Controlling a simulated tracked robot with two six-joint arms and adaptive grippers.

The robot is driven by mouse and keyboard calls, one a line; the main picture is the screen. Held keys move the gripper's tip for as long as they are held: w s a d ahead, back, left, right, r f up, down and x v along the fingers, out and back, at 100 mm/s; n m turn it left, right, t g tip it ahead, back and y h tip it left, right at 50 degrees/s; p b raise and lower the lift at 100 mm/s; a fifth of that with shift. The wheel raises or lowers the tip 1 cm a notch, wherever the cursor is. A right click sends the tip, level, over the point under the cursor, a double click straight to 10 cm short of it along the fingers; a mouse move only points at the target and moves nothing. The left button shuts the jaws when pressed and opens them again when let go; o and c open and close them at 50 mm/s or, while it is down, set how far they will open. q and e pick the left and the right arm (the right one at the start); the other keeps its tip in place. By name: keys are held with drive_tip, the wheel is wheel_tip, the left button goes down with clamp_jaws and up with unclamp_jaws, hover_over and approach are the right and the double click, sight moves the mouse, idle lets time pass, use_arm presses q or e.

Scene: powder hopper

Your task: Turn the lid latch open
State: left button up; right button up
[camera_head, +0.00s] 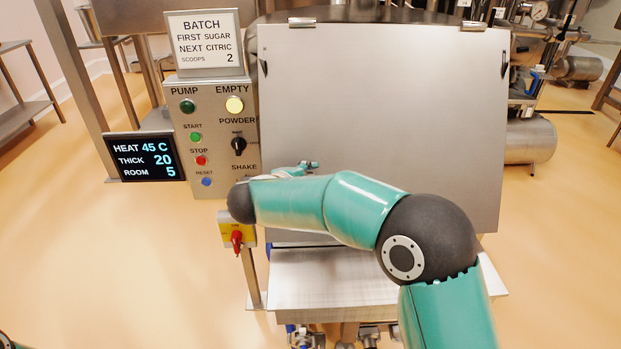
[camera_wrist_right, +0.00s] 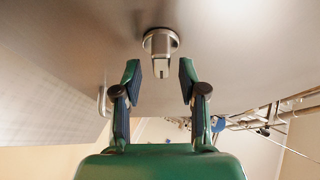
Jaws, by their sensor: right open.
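The lid latch (camera_wrist_right: 160,48) shows in the right wrist view as a round metal base with a short metal handle. It sits on a smooth metal surface. My right gripper (camera_wrist_right: 160,76) is open, with one finger to each side of the latch line. The latch lies just beyond the fingertips, and neither finger visibly touches it. In the head view the large grey lid (camera_head: 385,105) stands as a steep, flat panel. My right arm crosses in front of its lower part and hides the latch. Only a small part of the right gripper (camera_head: 310,166) shows there. My left gripper is out of view.
A control panel (camera_head: 216,130) with buttons and a sign (camera_head: 204,40) stands left of the lid. A small yellow box with a red switch (camera_head: 237,238) is below it. A metal shelf (camera_head: 340,280) lies under the lid. The floor at left is open.

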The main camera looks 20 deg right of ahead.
drive_tip(key=v, duration=1.1)
drive_tip(key=shift+s+a, duration=0.25)
